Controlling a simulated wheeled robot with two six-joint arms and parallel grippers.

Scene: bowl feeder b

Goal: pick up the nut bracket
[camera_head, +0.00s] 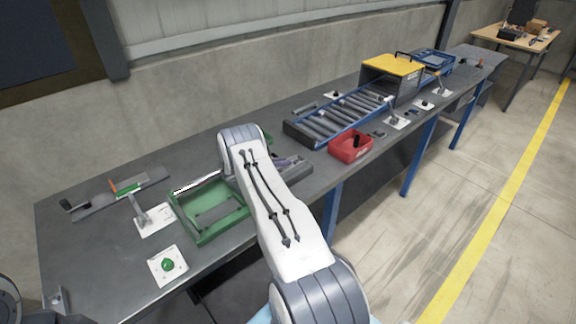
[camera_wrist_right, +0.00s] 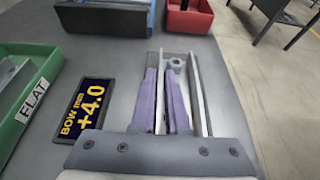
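A grey part with a ring-shaped nut (camera_wrist_right: 176,63) near its far end lies just past and between my right fingertips in the right wrist view; it appears to be the nut bracket. My right gripper (camera_wrist_right: 164,72) has two purple fingers a narrow gap apart, low over a grey channel with upright walls (camera_wrist_right: 203,95). Whether the fingers touch the bracket cannot be told. In the head view my right forearm hides most of this spot, and only a bit of the purple fingers (camera_head: 289,162) shows. My left gripper is out of view.
A green tray (camera_head: 209,236) stands left of my right forearm. A red bin (camera_head: 350,147) and a roller conveyor (camera_head: 330,120) with a yellow-topped box (camera_head: 393,65) stand to the right.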

